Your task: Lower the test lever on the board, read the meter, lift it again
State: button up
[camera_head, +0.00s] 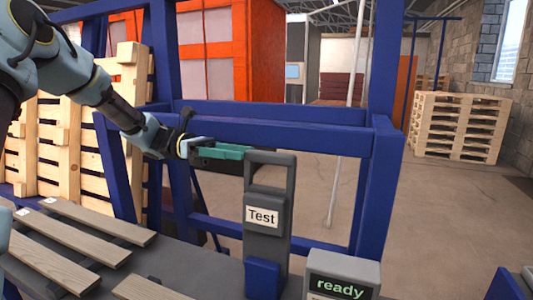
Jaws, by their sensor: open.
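The test lever (270,156) shows as a dark grey loop-shaped handle standing upright at the top of a grey post. The post is the board (268,236), with a white "Test" label and a blue block at its foot. The meter (340,270) is a grey box at the lower right, its dark screen reading "ready" in green; its lower part is cut off by the frame. My gripper (245,152) reaches in from the left, open, with teal fingers level with the top of the handle and close to its left side. I cannot tell whether they touch.
A blue steel frame (280,131) stands behind the board. Wooden slats (95,222) lie at the lower left, and a pallet (120,130) leans upright at the left. Stacked pallets (458,127) stand at the far right.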

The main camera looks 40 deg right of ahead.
jog(key=p, duration=0.1)
send_near(296, 160)
jog(key=x, duration=0.4)
jog(key=shift+d, duration=0.15)
jog(key=shift+c, duration=0.2)
grip_shut()
dwell(1.1)
